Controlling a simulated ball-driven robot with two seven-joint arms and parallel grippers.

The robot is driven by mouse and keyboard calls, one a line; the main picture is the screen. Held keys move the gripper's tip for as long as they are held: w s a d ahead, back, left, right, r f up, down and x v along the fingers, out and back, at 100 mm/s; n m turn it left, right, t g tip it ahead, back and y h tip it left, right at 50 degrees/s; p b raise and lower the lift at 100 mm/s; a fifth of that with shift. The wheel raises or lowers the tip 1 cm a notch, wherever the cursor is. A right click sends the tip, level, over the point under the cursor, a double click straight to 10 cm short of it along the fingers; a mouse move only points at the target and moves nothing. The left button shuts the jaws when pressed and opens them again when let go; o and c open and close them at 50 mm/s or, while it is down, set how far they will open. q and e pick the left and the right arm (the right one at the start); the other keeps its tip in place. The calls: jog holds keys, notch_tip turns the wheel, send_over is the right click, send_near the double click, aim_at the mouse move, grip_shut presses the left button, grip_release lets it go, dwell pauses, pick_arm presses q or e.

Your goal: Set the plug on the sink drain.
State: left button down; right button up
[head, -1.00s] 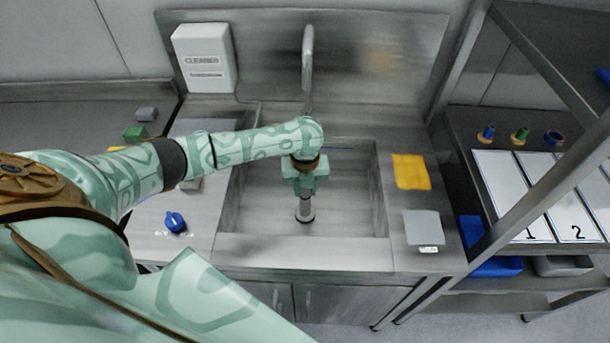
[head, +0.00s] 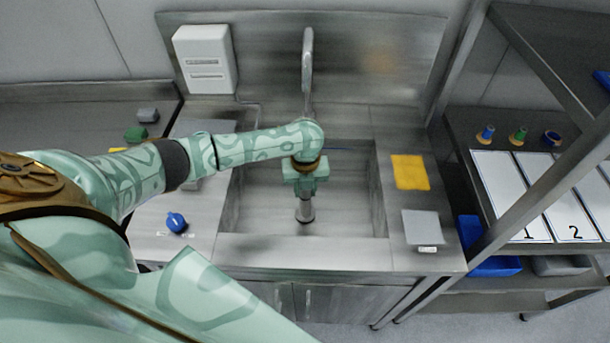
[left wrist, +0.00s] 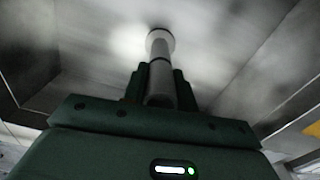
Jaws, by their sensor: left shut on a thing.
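My left gripper (head: 305,190) reaches down into the sink basin (head: 345,205) and is shut on the plug. The plug (head: 306,210) is a grey upright post with a wider foot; it points down from the fingers, and its foot is at or very near the basin floor. In the left wrist view the plug (left wrist: 160,62) runs out from between the dark fingers to a round, lighter end against the basin floor. I cannot see the drain; it may be hidden under the plug's foot. I cannot tell whether the foot touches the floor. My right gripper is not in view.
A tall faucet (head: 307,70) stands behind the basin. A yellow cloth (head: 410,172) and a grey pad (head: 422,227) lie on the right rim. A blue knob-like object (head: 176,222) sits on the left counter. A metal shelf rack (head: 462,160) stands at right.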

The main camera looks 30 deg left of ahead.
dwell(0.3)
pick_arm(q)
jog(key=c, duration=0.6)
grip_release()
notch_tip(320, 180, up, 10)
jog(key=p, duration=0.9)
jog(key=shift+f, duration=0.25)
notch_tip(320, 180, up, 12)
jog(key=p, duration=1.2)
jog(key=shift+f, duration=0.25)
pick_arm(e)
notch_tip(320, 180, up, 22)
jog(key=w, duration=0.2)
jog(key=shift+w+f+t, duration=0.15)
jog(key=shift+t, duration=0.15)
pick_arm(q)
jog(key=shift+f, duration=0.1)
